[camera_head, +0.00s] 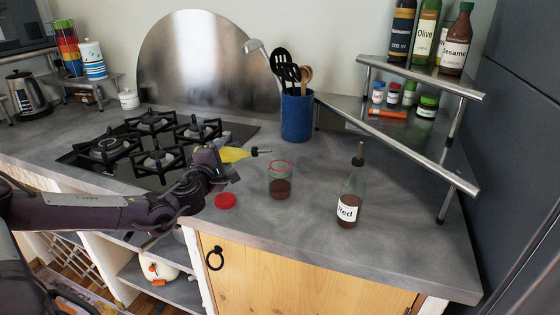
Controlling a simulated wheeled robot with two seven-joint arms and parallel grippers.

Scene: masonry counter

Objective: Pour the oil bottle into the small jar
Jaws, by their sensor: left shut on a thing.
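My left gripper (217,163) is shut on the oil bottle (234,154), of which a yellow part and a dark thin spout show. The bottle is tipped close to level, its spout pointing right. The spout's tip appears just above and left of the jar's rim; I see no stream from it. The rest of the bottle is hidden by the gripper. The small jar (281,188) is clear glass, open, upright on the counter, with a dark reddish-brown liquid in its lower part. My right gripper is not in view.
A red lid (225,201) lies left of the jar. A bottle labelled Red (349,200) stands upright to the right. A blue utensil holder (297,116) is behind, a gas hob (133,150) to the left. A metal shelf (420,142) with bottles and small jars fills the right back.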

